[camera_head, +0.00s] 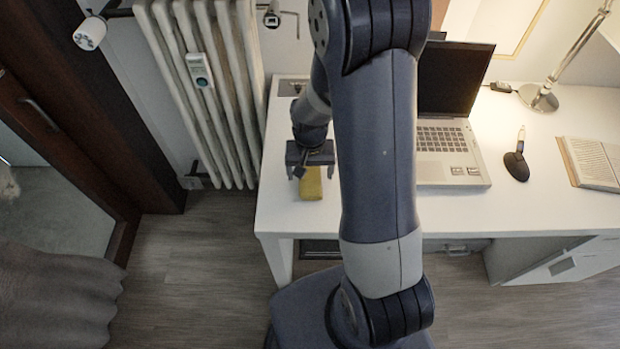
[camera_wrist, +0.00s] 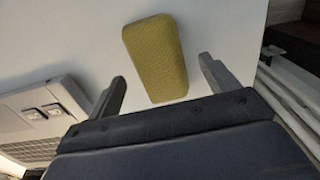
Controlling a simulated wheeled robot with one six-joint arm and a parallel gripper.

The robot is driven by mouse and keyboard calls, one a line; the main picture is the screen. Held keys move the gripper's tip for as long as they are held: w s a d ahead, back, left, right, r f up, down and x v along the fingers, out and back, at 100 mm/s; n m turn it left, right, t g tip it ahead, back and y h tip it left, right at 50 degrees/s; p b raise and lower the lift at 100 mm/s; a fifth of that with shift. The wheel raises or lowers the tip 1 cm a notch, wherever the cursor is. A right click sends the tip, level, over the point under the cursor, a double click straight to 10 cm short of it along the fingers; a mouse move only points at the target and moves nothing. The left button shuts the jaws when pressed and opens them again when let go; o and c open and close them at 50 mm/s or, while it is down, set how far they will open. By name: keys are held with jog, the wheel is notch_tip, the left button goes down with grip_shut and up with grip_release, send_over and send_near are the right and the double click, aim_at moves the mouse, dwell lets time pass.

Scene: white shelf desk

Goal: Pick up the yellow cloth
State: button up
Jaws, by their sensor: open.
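The yellow cloth (camera_head: 311,184) lies on the white desk near its left front edge, looking like a folded block. In the wrist view the yellow cloth (camera_wrist: 155,57) lies beyond and between my two fingertips, with white desk showing on both sides of it. My gripper (camera_head: 310,172) is open and empty, above or just behind the cloth in the head view; its exact height I cannot tell. The fingers of my gripper (camera_wrist: 163,78) also show in the wrist view, apart from the cloth. Part of the cloth is hidden by my gripper in the head view.
On the white desk (camera_head: 510,212) stand a laptop (camera_head: 447,152), a dark stand with a pen (camera_head: 517,166), an open book (camera_head: 592,162) and a lamp (camera_head: 540,97). A radiator (camera_head: 213,95) is left of the desk.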

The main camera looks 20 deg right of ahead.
aim_at(310, 177)
jog(key=shift+s+f, duration=0.1)
jog(key=shift+f, duration=0.4)
jog(key=shift+c, duration=0.4)
jog(key=c, duration=1)
notch_tip(310, 177, up, 10)
jog(key=o, duration=0.4)
jog(key=shift+c, duration=1.4)
